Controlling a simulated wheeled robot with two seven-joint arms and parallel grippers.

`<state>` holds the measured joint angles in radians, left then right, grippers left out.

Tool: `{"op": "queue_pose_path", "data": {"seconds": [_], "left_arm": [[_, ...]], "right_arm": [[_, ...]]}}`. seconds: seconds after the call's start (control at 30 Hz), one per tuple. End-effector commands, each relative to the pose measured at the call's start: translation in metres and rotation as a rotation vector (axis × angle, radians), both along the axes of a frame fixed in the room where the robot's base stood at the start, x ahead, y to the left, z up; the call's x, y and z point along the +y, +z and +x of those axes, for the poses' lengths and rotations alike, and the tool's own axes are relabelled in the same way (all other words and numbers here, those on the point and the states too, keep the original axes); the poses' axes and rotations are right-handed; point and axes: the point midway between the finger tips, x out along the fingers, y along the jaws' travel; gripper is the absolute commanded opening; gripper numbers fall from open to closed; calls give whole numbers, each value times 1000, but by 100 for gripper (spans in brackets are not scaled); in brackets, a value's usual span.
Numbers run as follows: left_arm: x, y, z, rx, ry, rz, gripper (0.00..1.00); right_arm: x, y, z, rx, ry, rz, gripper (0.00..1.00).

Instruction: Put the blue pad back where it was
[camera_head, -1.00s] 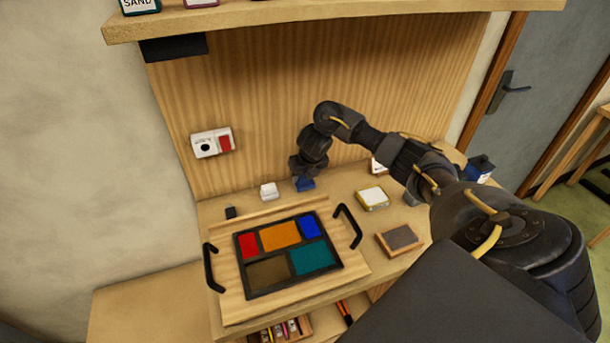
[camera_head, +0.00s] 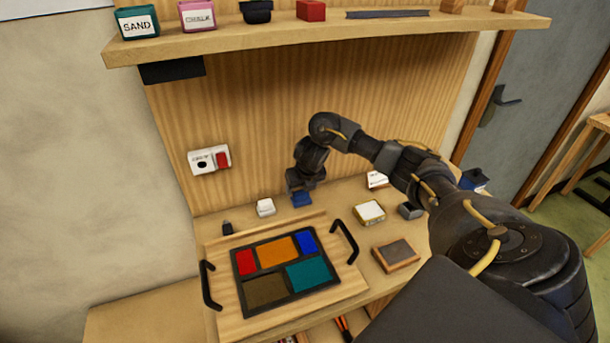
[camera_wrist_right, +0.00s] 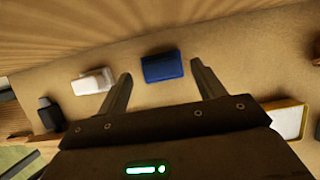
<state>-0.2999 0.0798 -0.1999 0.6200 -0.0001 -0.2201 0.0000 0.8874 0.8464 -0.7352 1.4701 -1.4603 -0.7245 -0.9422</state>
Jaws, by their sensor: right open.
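The blue pad (camera_head: 302,199) lies on the bench near the wooden back panel, right of a white block (camera_head: 265,207). In the right wrist view the blue pad (camera_wrist_right: 162,66) lies flat, just beyond and between the two fingertips. My right gripper (camera_wrist_right: 160,70) is open and empty there, with a gap on both sides of the pad. In the head view the right gripper (camera_head: 299,186) is right above the pad and partly covers it; its fingers are hard to make out. My left gripper is not in view.
A board with a leaded colour panel (camera_head: 287,267) and two black handles is in front. A white-topped box (camera_head: 369,212) and a brown-framed grey block (camera_head: 396,255) stand to the right. A shelf (camera_head: 330,37) with several items hangs above.

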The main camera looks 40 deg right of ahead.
Motion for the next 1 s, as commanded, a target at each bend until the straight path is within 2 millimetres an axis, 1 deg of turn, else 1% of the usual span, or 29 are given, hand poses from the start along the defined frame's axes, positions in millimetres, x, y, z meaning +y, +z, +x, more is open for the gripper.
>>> {"op": "queue_pose_path", "data": {"seconds": [0.03, 0.1, 0.3, 0.43, 0.63, 1.0], "left_arm": [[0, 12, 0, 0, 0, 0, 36], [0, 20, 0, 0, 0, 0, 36], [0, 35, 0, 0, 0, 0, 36], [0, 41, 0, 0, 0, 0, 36], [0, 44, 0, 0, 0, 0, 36], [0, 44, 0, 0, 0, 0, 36]], "right_arm": [[0, 18, -2, -5, 3, -4, 68], [1, 32, -8, -5, 3, -5, 68], [7, 67, -22, -5, 2, -4, 68], [9, 81, -29, -4, 1, -2, 68], [12, 90, -35, -1, 0, -1, 68], [12, 90, -35, 0, -1, 0, 68]]}}
